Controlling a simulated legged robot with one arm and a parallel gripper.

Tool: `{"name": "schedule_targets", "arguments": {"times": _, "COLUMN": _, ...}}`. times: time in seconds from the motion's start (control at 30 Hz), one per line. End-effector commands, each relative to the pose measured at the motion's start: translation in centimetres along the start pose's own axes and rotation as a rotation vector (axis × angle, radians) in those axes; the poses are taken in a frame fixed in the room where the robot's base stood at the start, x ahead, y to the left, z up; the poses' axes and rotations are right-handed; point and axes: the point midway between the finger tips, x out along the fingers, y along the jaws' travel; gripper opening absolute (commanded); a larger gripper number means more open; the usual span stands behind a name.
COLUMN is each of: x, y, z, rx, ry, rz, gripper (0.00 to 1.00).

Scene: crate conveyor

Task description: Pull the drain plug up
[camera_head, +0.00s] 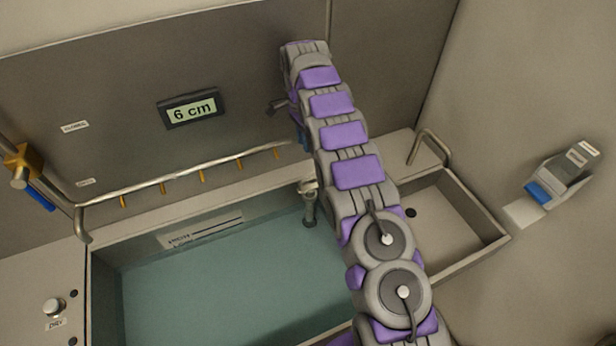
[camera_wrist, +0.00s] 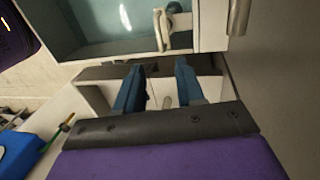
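The drain plug (camera_head: 310,206) appears as a grey upright post with a pale top, standing in the water at the right end of the tank (camera_head: 103,262). In the wrist view, what looks like the same plug (camera_wrist: 162,28) shows a pale bar beside the tank's end wall. My gripper (camera_wrist: 160,65) has two blue fingers spread apart with nothing held between them. The plug lies beyond the fingertips in that view, apart from them. In the head view my arm hides most of my gripper; only a bit of blue shows above the plug. The plug's lower end is unclear under water.
A display (camera_head: 192,108) reading 6 cm is on the back wall. A pipe (camera_head: 180,178) with several yellow nozzles runs above the tank. A shallow basin (camera_head: 460,225) with a bent spout (camera_head: 428,143) adjoins on the right. A blue-tipped wall device (camera_head: 560,178) hangs further right.

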Motion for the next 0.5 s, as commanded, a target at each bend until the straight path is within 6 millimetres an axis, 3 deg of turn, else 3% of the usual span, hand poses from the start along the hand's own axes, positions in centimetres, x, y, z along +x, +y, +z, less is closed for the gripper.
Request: {"name": "schedule_targets", "arguments": {"times": 0.5, "x": 7.0, "y": 0.1, "z": 0.2, "rx": 0.000, "ry": 0.000, "rz": 0.005, "gripper": 0.38}}
